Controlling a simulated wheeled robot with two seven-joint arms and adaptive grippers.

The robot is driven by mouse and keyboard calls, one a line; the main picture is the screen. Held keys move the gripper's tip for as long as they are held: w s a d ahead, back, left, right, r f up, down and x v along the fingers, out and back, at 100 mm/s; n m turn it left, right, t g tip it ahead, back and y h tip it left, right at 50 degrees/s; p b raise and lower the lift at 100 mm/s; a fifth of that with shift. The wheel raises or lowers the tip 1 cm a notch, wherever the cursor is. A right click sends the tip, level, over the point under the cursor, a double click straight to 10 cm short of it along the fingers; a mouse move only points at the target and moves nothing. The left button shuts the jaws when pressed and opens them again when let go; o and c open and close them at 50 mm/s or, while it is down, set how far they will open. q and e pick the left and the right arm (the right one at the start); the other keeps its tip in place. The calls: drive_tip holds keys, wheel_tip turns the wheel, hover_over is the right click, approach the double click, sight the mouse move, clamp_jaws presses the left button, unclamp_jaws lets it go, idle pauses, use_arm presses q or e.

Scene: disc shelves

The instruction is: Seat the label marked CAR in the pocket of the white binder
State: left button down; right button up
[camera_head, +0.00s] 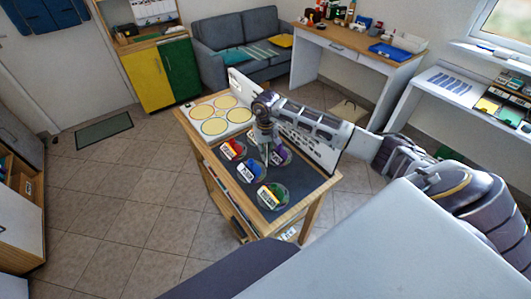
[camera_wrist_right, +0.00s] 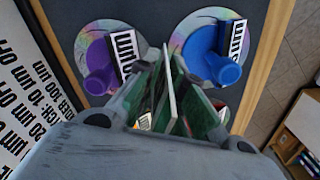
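My right gripper (camera_head: 265,135) points down over the small wooden table (camera_head: 310,218). Its fingers show at the bottom of the right wrist view (camera_wrist_right: 172,110), with thin green and pale plates between them. I cannot tell whether these are finger parts or something held. I see no label that reads CAR and cannot pick out a white binder. My left gripper is not in view.
A white panel with black print (camera_wrist_right: 28,95) stands along one table side. Yellow circles (camera_head: 213,126) lie at the table's far left end. A white desk (camera_head: 448,85) with coloured items (camera_head: 487,105) stands at the right.

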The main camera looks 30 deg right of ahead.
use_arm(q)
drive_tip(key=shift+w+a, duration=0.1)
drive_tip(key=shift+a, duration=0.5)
use_arm(e)
clamp_jaws()
drive_tip(key=shift+r, duration=0.1)
drive_tip(key=shift+r, duration=0.4)
wheel_tip(320, 180, up, 7)
drive_tip(key=shift+r+b, duration=0.15)
drive_tip(key=shift+b, duration=0.4)
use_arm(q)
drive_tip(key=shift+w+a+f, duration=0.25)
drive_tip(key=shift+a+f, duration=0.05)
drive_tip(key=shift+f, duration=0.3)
use_arm(e)
drive_tip(key=shift+r, duration=0.85)
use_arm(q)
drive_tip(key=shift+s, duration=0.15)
use_arm(e)
drive_tip(key=shift+s, duration=0.1)
